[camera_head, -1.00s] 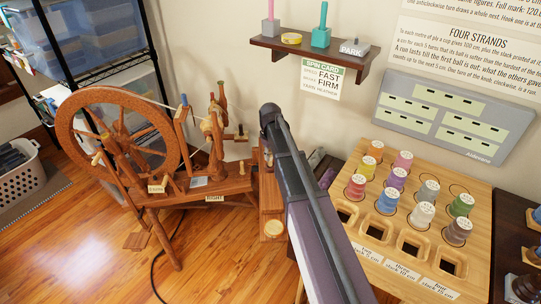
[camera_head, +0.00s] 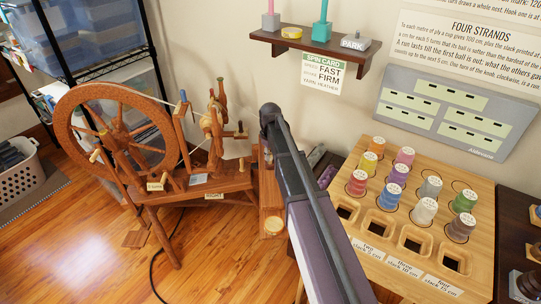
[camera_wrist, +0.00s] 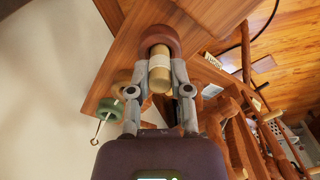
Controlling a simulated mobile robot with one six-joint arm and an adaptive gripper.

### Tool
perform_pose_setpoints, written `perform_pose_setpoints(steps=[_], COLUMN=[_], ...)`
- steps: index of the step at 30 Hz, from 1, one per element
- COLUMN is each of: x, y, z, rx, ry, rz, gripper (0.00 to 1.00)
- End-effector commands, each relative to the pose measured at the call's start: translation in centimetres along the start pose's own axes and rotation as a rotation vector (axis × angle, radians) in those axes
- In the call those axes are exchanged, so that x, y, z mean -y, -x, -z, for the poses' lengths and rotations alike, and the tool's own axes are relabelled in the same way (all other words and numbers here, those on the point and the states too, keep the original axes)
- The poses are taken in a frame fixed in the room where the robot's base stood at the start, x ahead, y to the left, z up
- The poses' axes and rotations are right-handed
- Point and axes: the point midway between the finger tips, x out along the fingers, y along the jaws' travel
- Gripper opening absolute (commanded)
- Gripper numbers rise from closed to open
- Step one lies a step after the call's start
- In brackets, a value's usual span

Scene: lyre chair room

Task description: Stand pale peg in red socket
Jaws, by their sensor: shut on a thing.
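In the wrist view my gripper (camera_wrist: 160,68) is shut on the pale peg (camera_wrist: 159,77), a short cream-coloured cylinder between the two grey fingers. The peg's far end meets or overlaps a round dark-red piece (camera_wrist: 160,33), which looks like the red socket, on a brown wooden board. I cannot tell whether the peg is inside the socket or only in front of it. In the head view my arm hides the gripper and peg.
A green knob with a metal hook (camera_wrist: 108,112) is left of my fingers. The spinning wheel (camera_head: 65,130) stands left of my arm. A spool rack (camera_head: 345,185) is at right, and a wall shelf (camera_head: 315,48) hangs above. Open floor lies in front.

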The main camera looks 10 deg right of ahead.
Motion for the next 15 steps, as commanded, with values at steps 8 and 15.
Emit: perform_pose_setpoints(steps=[8, 15], x=[0.00, 0.00], y=[-0.20, -0.20], z=[0.00, 0.00], rx=[0.000, 0.000], ry=[0.000, 0.000], rz=[0.000, 0.000], gripper=[0.66, 0.66])
